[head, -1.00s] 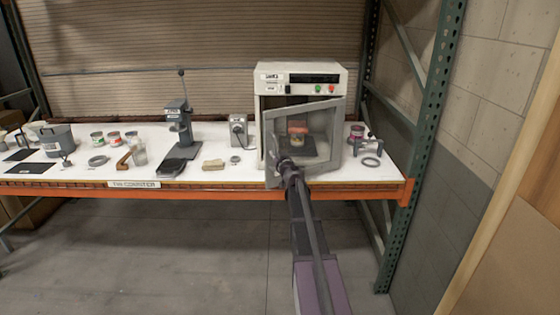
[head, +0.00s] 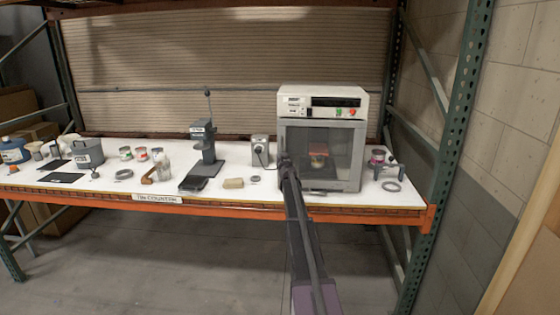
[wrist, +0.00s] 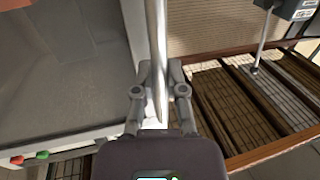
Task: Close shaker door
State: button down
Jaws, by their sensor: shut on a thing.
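The shaker (head: 322,100) is a white and grey box with a dark display, standing at the right of the counter. Its grey-framed glass door (head: 352,160) lies across the front, flush or nearly so; I cannot tell if a small gap is left. A can with a red top (head: 318,155) shows through the glass. My gripper (head: 285,162) is at the door's left edge. In the wrist view, my gripper (wrist: 159,95) has its fingers on both sides of the pale upright door handle (wrist: 157,45) and is shut on it. The door panel (wrist: 60,70) fills the left there.
A small grey device (head: 260,150) and a sponge-like block (head: 233,183) stand left of the shaker. A grey stand (head: 200,150) is farther left. A tripod (head: 388,165) and ring (head: 391,186) lie right. A green rack post (head: 455,110) bounds the right side.

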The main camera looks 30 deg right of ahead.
jog(key=shift+w+a+r, duration=0.1)
jog(key=shift+w, duration=0.4)
jog(key=c, duration=0.7)
grip_release()
jog(key=shift+s+d, duration=0.1)
jog(key=shift+d, duration=0.15)
jog(key=shift+v, duration=6)
jog(key=shift+a, duration=0.1)
